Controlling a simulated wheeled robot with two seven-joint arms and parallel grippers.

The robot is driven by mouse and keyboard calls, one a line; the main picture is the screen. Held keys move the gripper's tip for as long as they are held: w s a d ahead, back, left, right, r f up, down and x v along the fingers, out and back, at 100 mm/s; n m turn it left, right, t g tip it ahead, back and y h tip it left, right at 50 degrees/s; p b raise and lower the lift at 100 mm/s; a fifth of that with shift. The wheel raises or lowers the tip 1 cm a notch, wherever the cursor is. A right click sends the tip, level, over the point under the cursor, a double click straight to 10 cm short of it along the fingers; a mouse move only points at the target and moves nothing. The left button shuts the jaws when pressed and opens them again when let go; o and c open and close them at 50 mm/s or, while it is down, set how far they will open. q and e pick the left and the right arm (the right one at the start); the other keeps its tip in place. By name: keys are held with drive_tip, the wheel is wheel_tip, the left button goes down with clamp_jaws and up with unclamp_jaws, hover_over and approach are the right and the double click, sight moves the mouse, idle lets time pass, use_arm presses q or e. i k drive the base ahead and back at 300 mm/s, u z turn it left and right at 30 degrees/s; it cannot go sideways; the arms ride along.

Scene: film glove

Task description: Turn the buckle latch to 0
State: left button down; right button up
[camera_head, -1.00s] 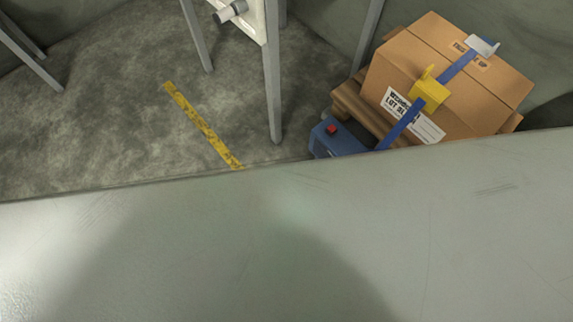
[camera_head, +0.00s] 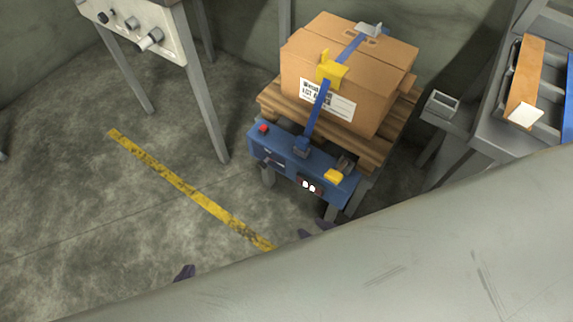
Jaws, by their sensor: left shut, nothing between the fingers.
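A yellow buckle (camera_head: 331,71) with a raised latch tab sits on a blue strap (camera_head: 319,112) at the near upper edge of a cardboard box (camera_head: 370,85). The latch angle cannot be read exactly. A dark tip of my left gripper (camera_head: 185,272) shows at the edge of the large grey surface in front, far below and left of the buckle; it is shut and empty. Dark tips of my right gripper (camera_head: 316,229) show below the blue unit, apart from the buckle. Most of both grippers is hidden behind the grey surface.
The box stands on a wooden pallet (camera_head: 272,98). A blue unit (camera_head: 268,149) with a red button, a yellow part and a small display stands before it. A panel with knobs (camera_head: 128,27) is at upper left; a grey bench (camera_head: 497,128) at right.

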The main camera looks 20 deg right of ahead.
sight(263, 165)
drive_tip(key=z, duration=0.3)
drive_tip(key=i, duration=0.5)
drive_tip(key=u, duration=1.95)
drive_tip(key=i, duration=2.6)
drive_tip(key=z, duration=3.6)
